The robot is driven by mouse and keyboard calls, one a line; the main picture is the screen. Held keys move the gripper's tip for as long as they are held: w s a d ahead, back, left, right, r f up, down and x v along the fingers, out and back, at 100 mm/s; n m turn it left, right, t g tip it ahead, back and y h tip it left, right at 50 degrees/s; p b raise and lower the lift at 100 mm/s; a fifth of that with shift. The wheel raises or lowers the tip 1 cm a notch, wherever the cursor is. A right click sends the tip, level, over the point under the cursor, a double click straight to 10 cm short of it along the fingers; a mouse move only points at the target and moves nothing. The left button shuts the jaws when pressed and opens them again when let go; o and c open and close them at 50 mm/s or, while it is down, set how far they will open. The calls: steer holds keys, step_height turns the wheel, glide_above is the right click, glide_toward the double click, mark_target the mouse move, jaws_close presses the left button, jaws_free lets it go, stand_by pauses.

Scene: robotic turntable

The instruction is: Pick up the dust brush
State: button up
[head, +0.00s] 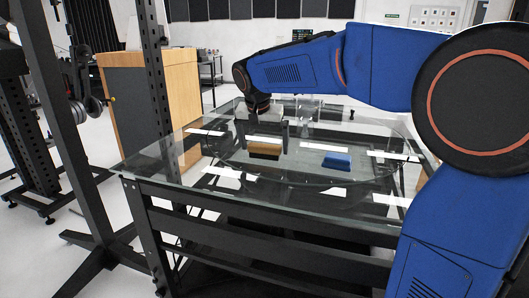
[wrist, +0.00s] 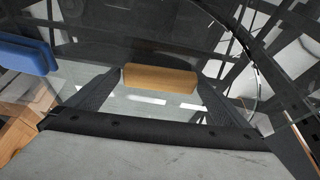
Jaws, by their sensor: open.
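A tan, wood-coloured block (head: 265,148) lies on the glass tabletop (head: 160,168), left of a blue object (head: 337,160). Either could be the dust brush; bristles are not clear on either one. In the wrist view the tan block (wrist: 160,78) lies crosswise between the tips of my gripper (wrist: 159,80), one dark finger near each end. The fingers are open and do not visibly grip it. The blue object (wrist: 28,54) is at the left edge of the wrist view, outside the fingers. In the head view my gripper (head: 266,136) hangs just above the tan block.
A clear or grey box (head: 308,107) and a small dark item (head: 351,114) stand toward the table's back. A wooden cabinet (head: 135,105) and a black upright post (head: 155,70) stand at the left. The glass around the two objects is mostly bare, with bright reflections.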

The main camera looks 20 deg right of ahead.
mark_target(264, 145)
steer(key=shift+x, duration=0.75)
steer(key=c, duration=0.9)
step_height(264, 145, up, 10)
steer(key=shift+r, duration=0.1)
steer(key=shift+o, duration=0.5)
